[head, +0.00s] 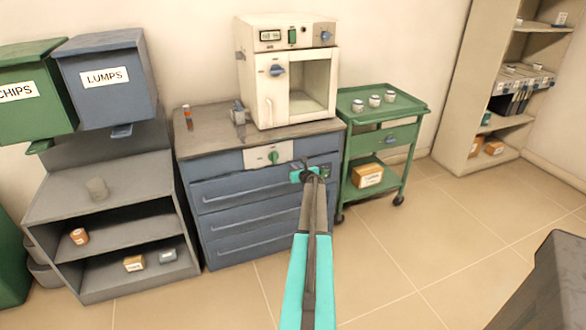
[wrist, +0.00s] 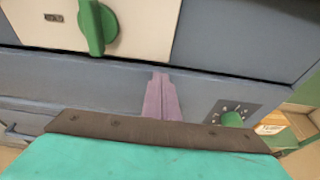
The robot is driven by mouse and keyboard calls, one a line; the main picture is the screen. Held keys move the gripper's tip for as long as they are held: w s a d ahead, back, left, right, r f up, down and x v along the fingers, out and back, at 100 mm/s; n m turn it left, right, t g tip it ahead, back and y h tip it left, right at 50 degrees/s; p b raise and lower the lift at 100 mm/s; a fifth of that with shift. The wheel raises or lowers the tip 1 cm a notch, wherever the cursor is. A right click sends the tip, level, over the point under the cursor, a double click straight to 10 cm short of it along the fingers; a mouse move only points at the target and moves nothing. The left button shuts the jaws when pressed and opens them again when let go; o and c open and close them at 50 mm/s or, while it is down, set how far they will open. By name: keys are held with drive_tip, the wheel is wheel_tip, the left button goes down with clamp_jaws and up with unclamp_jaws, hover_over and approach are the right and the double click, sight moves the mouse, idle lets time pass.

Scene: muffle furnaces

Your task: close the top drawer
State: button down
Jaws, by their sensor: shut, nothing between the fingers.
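The blue drawer cabinet (head: 181,150) stands below the furnace, with several drawers stacked in its front. The top drawer (head: 232,188) is just under the cream control panel; it also shows in the wrist view (wrist: 75,75), with a dark gap along its upper edge. I cannot tell how far it stands out. My gripper (head: 305,172) is at the right part of the cabinet front, near the top drawer. In the wrist view its purple fingers (wrist: 160,95) are together and empty, over the blue front. I cannot tell whether they touch it.
A green cart (head: 385,115) with white cups is close on the right. Grey shelving (head: 110,190) is on the left. The floor in front of the cart is clear.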

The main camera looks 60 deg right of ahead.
drive_tip(key=shift+w+a+r, duration=0.1)
drive_tip(key=shift+a+r, duration=0.1)
drive_tip(key=shift+a, duration=0.4)
drive_tip(key=s+f+b+v, duration=0.1)
drive_tip(key=v, duration=1.2)
drive_tip(key=shift+d+f+b, duration=0.2)
drive_tip(key=shift+f+b, duration=0.05)
drive_tip(key=shift+b, duration=0.15)
drive_tip(key=shift+s, duration=0.1)
